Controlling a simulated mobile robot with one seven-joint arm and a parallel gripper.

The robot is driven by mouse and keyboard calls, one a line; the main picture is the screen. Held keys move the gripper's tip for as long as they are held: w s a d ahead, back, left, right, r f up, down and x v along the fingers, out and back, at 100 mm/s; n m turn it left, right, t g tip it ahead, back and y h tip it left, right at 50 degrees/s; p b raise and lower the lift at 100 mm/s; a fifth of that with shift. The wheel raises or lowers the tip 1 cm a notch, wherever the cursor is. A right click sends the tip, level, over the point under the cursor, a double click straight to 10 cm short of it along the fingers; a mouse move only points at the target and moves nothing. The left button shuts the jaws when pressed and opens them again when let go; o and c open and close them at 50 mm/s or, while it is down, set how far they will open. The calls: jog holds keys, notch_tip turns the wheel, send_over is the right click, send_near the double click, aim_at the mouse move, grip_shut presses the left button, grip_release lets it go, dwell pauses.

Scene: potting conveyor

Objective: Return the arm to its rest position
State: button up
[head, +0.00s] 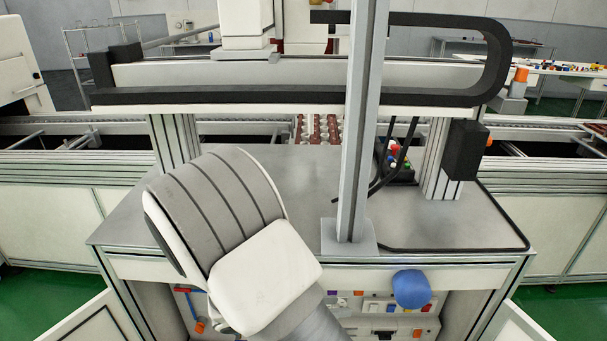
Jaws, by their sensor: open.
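My arm (232,228) shows as a large white and grey link at the lower left of centre in the head view. It is bent in front of the grey worktable (450,220) and covers part of its front left. A grey part of the arm runs down out of the bottom edge. My gripper is not in view, so what it is near cannot be seen.
A grey upright post (357,130) stands on the table right of my arm. A gantry beam with a black cable chain (250,97) spans above. A conveyor (540,130) runs behind. A blue rounded object (411,289) is at the table's front.

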jog(key=s+d+r+m+y, duration=0.4)
jog(key=s+r+m+y, duration=0.25)
jog(key=r+m, duration=0.6)
jog(key=s+d+r+m+y, duration=0.45)
jog(key=s+r+m, duration=0.35)
jog(key=r+m, duration=0.45)
notch_tip(320, 180, up, 14)
jog(key=m+p, duration=0.1)
jog(key=p, duration=1.4)
jog(key=shift+s+a+t+y+p, duration=0.2)
jog(key=shift+a+t+y+p, duration=0.1)
jog(key=shift+y+p, duration=0.1)
jog(key=shift+a, duration=0.15)
